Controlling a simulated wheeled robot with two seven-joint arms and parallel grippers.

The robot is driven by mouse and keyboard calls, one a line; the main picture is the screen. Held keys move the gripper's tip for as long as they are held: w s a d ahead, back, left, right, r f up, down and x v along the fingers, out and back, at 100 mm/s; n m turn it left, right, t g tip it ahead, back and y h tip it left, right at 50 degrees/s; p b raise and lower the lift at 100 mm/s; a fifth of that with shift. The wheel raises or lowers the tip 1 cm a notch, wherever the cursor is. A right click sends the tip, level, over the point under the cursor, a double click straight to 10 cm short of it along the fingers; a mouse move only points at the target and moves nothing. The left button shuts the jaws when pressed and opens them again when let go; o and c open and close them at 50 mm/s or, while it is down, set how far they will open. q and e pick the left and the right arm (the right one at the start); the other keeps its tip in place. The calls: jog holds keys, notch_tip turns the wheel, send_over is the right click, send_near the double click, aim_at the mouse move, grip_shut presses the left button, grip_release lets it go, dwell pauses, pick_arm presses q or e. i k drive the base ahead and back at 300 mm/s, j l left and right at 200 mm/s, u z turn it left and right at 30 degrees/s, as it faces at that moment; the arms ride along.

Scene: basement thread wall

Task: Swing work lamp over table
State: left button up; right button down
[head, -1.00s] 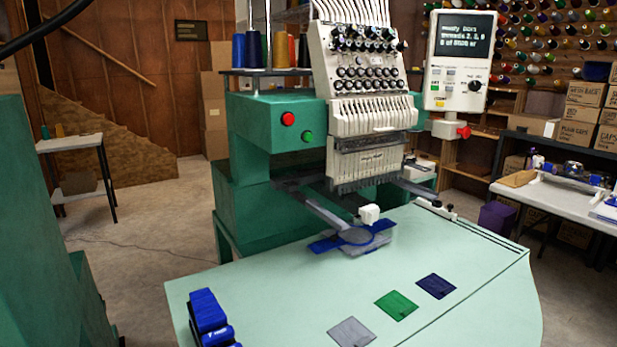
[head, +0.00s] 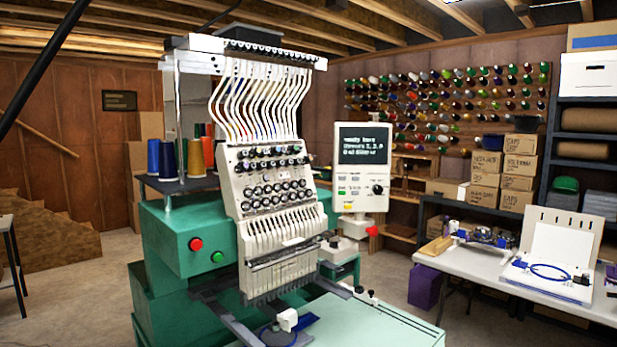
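The pale green table (head: 395,328) of the embroidery machine shows only in part at the bottom edge of the head view. A thin black slanted bar (head: 42,68) crosses the upper left, close to the camera. It may be part of the work lamp's arm, but I cannot tell. No lamp head is clearly visible. Neither of my grippers is in view.
The embroidery machine (head: 180,240) stands in the middle with its control panel (head: 362,165) at its right. A white side table (head: 480,262) with hoops and shelves of boxes (head: 503,170) stand at the right. Bare floor lies at the left.

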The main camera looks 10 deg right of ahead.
aim_at(314, 170)
jog(key=k+l, duration=0.1)
jog(key=l, duration=1.5)
jog(key=z, duration=1.15)
jog(key=i+z, duration=0.4)
jog(key=i, duration=1.4)
jog(key=i+j+u, duration=0.1)
jog(key=i+u, duration=0.3)
jog(key=i, duration=0.15)
jog(key=i+u, duration=0.35)
jog(key=i, duration=0.15)
jog(key=i+l+u, duration=0.25)
jog(key=i+u, duration=0.15)
jog(key=i, duration=0.15)
jog(key=i+j+u, duration=0.15)
jog(key=i+u, duration=0.75)
jog(key=i+l+u, duration=0.15)
jog(key=i+u, duration=0.25)
